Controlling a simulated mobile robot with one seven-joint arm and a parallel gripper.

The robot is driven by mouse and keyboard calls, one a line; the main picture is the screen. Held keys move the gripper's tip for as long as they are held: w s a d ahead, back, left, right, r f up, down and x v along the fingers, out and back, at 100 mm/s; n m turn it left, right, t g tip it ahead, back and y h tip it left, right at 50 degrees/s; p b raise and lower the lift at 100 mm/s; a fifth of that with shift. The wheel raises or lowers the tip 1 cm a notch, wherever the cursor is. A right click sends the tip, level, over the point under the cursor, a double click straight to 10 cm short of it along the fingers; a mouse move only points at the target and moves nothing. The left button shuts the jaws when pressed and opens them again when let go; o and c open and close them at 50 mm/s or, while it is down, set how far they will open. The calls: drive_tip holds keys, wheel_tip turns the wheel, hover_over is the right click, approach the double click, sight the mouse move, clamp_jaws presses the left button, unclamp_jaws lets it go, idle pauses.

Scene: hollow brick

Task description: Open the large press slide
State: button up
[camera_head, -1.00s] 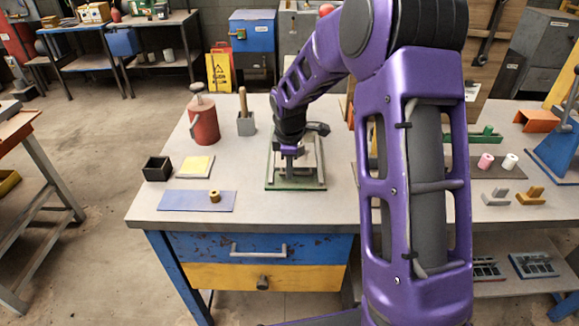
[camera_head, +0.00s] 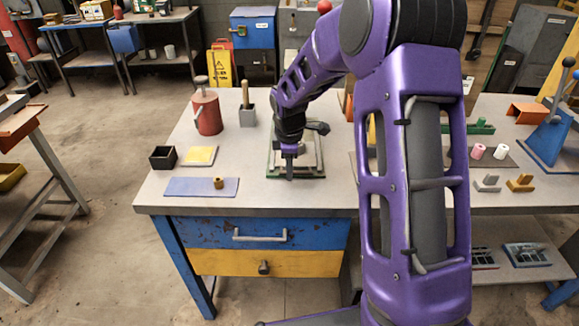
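A flat fixture with a green base and a pale frame (camera_head: 314,166), which looks like the press with the slide, lies on the middle of the workbench. My gripper (camera_head: 289,172) points down over the fixture's front part, left of its middle. The fingers are small and dark here, and I cannot tell whether they are open or shut, or whether they touch the slide. My wrist and forearm hide the back of the fixture, so how far the slide is open is unclear.
On the bench's left stand a red can (camera_head: 207,113), a grey holder (camera_head: 247,117), a black box (camera_head: 163,158), a yellow pad (camera_head: 201,155) and a blue mat (camera_head: 190,187) with a brass ring (camera_head: 218,183). A blue lever device (camera_head: 550,140) stands at right. My arm hides the bench between.

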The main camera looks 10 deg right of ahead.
drive_tip(key=shift+r, duration=0.1)
drive_tip(key=s+r+p, duration=0.2)
drive_tip(key=s+r, duration=0.1)
drive_tip(key=r, duration=1.4)
drive_tip(key=shift+s+a, duration=0.2)
drive_tip(key=shift+a, duration=0.15)
